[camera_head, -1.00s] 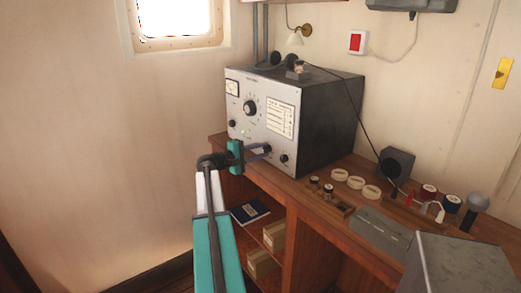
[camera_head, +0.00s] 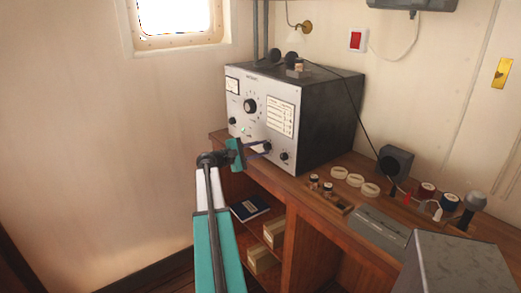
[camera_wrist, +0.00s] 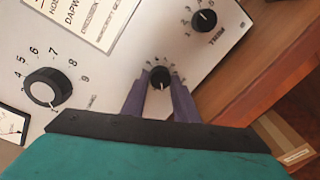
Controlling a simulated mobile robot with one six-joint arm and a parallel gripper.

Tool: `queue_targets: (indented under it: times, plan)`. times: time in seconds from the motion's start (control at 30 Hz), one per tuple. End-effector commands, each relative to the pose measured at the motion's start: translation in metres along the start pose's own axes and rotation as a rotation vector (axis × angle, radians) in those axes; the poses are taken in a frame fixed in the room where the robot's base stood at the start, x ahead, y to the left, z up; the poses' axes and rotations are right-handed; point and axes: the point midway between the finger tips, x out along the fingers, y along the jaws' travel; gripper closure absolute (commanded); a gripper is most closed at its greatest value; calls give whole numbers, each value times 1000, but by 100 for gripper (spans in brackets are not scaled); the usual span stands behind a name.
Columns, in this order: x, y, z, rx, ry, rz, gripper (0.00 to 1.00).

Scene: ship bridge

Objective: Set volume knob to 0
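The grey radio set (camera_head: 315,115) stands on the wooden desk, with knobs on its pale front panel. My gripper (camera_head: 264,150) is at the lower part of this panel. In the wrist view its two purple fingers (camera_wrist: 160,85) stand apart on either side of a small black knob (camera_wrist: 160,77) with a white pointer mark. A narrow gap seems to show around the knob; firm contact is not visible. This knob's name label cannot be read. A knob marked TRIM (camera_wrist: 204,20) sits beyond it, and a large numbered dial (camera_wrist: 47,89) is at left.
The desk edge (camera_wrist: 225,85) runs close beside the panel. Cream rings (camera_head: 354,180), a small wooden tray (camera_head: 330,197) and a grey box (camera_head: 458,265) lie to the right. Open shelves (camera_head: 270,235) are below. The floor side at left is clear.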

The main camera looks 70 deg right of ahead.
Motion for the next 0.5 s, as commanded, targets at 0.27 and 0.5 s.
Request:
queue_targets:
  times: [0.27, 0.5]
  plan:
    - [0, 2, 0, 1, 1, 5, 54]
    - [-2, 1, 0, 1, 1, 2, 54]
